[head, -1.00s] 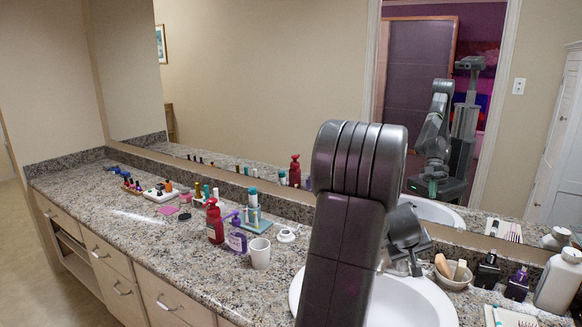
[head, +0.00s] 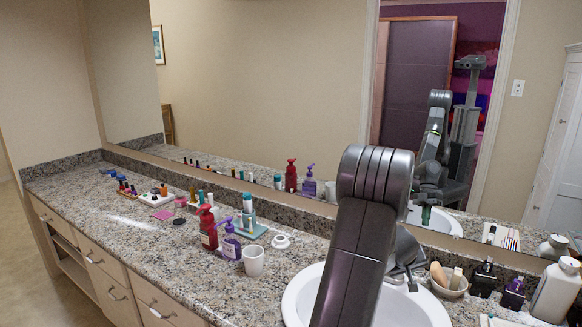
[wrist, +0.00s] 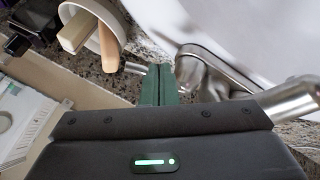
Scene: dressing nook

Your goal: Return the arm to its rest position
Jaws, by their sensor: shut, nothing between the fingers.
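My gripper (wrist: 160,85) shows in the wrist view with its two green fingers pressed together and nothing between them. It is above the granite counter, between the bowl and the metal faucet (wrist: 218,72). In the head view my dark arm rises from the bottom over the sink (head: 302,294) and bends down behind its top joint. The gripper itself is hidden there behind my arm. My arm's reflection shows in the mirror.
A bowl (head: 459,285) with sponge-like blocks, dark bottles (head: 483,275) and a large pale bottle (head: 556,290) stand right of the sink. A white cup (head: 253,262), red pump bottle (head: 208,232) and purple pump bottle (head: 231,243) stand left. The front-left counter (head: 110,225) is mostly clear.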

